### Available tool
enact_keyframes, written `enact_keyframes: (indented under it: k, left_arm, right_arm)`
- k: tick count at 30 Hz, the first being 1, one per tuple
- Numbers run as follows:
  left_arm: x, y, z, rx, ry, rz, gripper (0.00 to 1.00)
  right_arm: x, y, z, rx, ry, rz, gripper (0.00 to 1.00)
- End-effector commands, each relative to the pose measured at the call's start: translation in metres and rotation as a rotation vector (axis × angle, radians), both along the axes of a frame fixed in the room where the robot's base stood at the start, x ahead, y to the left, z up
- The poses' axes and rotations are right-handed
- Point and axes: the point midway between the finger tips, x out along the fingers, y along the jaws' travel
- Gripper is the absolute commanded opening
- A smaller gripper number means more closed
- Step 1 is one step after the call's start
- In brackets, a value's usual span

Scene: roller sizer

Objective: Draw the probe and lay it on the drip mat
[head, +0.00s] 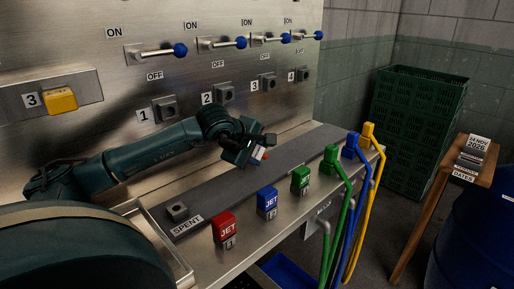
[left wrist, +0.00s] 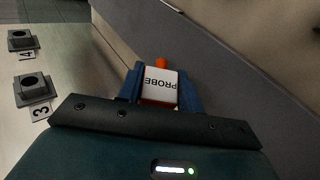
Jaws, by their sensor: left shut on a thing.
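My left gripper (head: 256,153) is shut on the probe, which has a white block labelled PROBE (left wrist: 160,86) with orange parts. In the left wrist view the blue fingers (left wrist: 160,90) grip it from both sides. In the head view only a small white and orange bit of the probe (head: 262,154) shows. The gripper appears above a long dark grey strip (head: 225,186) on the steel counter, which looks like the drip mat; the height above it is hard to tell. My right gripper is not in view.
Numbered square sockets, such as socket 3 (head: 268,82), and blue-knobbed levers (head: 180,50) line the back panel. Red (head: 224,227), blue (head: 267,202) and green (head: 301,180) jet blocks stand along the front edge. A SPENT holder (head: 177,211) sits at the strip's near end.

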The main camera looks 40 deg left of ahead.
Motion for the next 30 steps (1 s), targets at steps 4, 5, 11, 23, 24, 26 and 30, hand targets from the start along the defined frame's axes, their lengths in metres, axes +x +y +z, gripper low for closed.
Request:
enact_keyframes:
  k: [4, 5, 11, 23, 24, 26, 30]
  left_arm:
    - [0.0001, -0.0001, -0.0113, -0.001, -0.001, 0.001, 0.14]
    - [0.0001, 0.0001, -0.012, 0.0, -0.001, 0.0, 0.14]
    - [0.0002, 0.0002, -0.0119, 0.0, -0.002, 0.0, 0.14]
    - [0.0001, 0.0001, -0.0117, 0.0, -0.001, 0.0, 0.61]
    - [0.0001, 0.0001, -0.0117, 0.0, -0.001, 0.0, 0.61]
    - [0.0001, 0.0001, -0.0117, 0.0, -0.001, 0.0, 0.61]
    - [-0.0005, 0.0003, -0.0114, 0.001, -0.001, 0.001, 0.61]
  right_arm:
    - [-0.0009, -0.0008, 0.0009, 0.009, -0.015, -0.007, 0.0]
    - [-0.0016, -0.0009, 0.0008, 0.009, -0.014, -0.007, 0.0]
    - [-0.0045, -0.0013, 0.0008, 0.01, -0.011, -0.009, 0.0]
    - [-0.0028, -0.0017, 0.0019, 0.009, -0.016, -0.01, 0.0]
    - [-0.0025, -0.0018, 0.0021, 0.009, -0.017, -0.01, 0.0]
    - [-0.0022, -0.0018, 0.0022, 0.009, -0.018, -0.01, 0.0]
    - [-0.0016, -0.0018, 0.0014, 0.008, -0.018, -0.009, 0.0]
